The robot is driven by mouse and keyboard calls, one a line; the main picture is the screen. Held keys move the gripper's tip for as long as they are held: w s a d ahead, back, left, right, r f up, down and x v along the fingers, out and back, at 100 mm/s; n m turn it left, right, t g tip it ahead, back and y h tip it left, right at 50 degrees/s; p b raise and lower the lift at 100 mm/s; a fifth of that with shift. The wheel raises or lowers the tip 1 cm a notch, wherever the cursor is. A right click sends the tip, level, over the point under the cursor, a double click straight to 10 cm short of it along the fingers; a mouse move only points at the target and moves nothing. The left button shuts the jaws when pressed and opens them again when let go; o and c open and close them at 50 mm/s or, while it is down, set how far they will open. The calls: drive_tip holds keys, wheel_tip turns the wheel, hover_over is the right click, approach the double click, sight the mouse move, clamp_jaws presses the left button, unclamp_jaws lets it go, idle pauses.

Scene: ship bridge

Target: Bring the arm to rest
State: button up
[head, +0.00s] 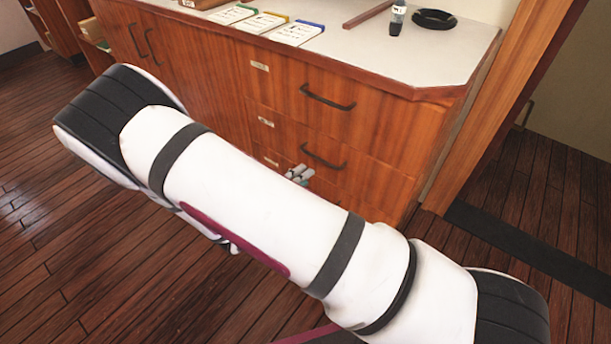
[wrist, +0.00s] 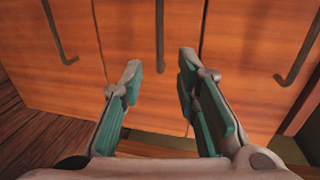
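My arm, white with black joints, crosses the head view from the lower right to the upper left. My gripper shows in the wrist view (wrist: 158,85), with its two green-padded fingers apart and nothing between them. It faces the wooden cabinet doors (wrist: 128,40), which have dark handles. In the head view, a small grey part near the drawers (head: 299,174) may be the tip of my gripper; the rest of it is hidden behind my arm.
A wooden cabinet (head: 225,75) with a pale countertop (head: 390,55) stands ahead. On top are several cards (head: 262,23), a small bottle (head: 398,16), a black ring-shaped dish (head: 433,18) and a wooden strip (head: 367,13). Plank floor (head: 60,260) is clear at the left.

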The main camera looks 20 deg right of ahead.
idle(0.4)
drive_tip(key=s+d+r+m+g+y, duration=0.1)
drive_tip(key=s+d+r+m+g, duration=0.3)
drive_tip(key=r+m, duration=0.35)
drive_tip(key=s+d+r+m+g, duration=0.3)
drive_tip(key=s+r+m, duration=0.2)
drive_tip(key=r+m, duration=0.25)
drive_tip(key=s+d+r+m+g+y, duration=0.1)
drive_tip(key=s+d+r+m+g, duration=0.3)
drive_tip(key=r+m, duration=0.4)
drive_tip(key=s+a+r+m+t+y, duration=0.1)
drive_tip(key=s+a+r+m+y, duration=0.15)
drive_tip(key=s+m, duration=0.45)
drive_tip(key=s+a+r+m+y, duration=0.2)
drive_tip(key=s+m+y, duration=0.2)
drive_tip(key=s+m, duration=0.3)
drive_tip(key=s+a+r+m+t+y, duration=0.1)
drive_tip(key=s+a+r+m+y, duration=0.2)
drive_tip(key=s+m, duration=0.4)
wheel_tip(320, 180, up, 25)
drive_tip(key=s+d+t+y+p, duration=0.1)
drive_tip(key=t+p, duration=0.3)
drive_tip(key=p, duration=1.9)
drive_tip(key=shift+s+n, duration=0.15)
drive_tip(key=shift+n, duration=0.25)
